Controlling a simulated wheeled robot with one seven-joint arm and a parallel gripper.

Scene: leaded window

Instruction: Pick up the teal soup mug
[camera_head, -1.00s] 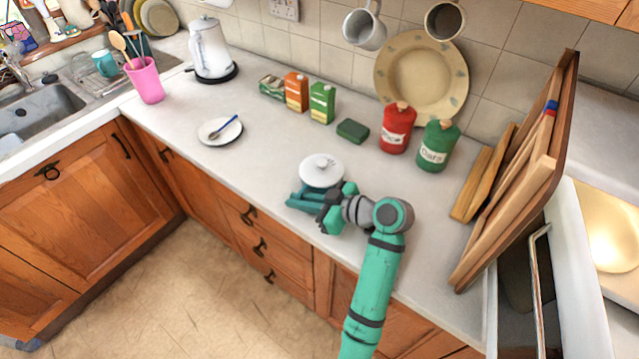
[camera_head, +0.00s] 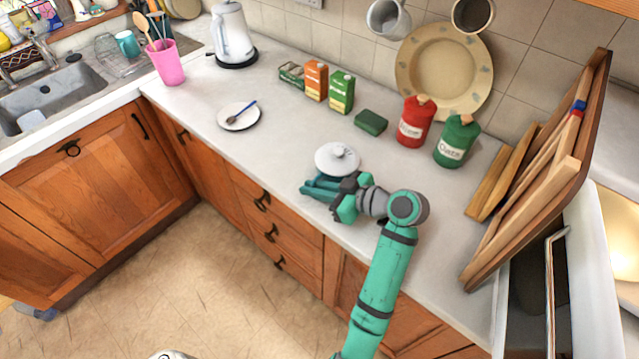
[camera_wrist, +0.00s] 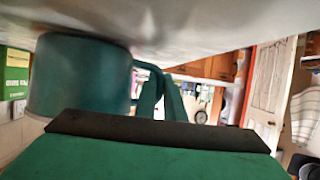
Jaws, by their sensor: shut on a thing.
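The teal soup mug (camera_head: 318,186) is near the front of the counter, partly hidden by my gripper (camera_head: 338,196). In the wrist view, which looks inverted, the mug (camera_wrist: 80,78) fills the left side with its handle to the right. My gripper is shut on the mug, seemingly at the handle; its dark finger pad (camera_wrist: 150,130) hides the exact contact. A white knobbed lid (camera_head: 337,158) shows just behind and above the teal part; I cannot tell whether it rests on the mug. Any gap under the mug is not clear.
A dark green block (camera_head: 371,122), a red canister (camera_head: 415,123) and a green canister (camera_head: 457,141) stand behind. Wooden boards (camera_head: 535,165) lean at right. A saucer with a spoon (camera_head: 240,117) lies left. Bare counter surrounds the mug's left. Another teal mug (camera_head: 127,44) is by the sink.

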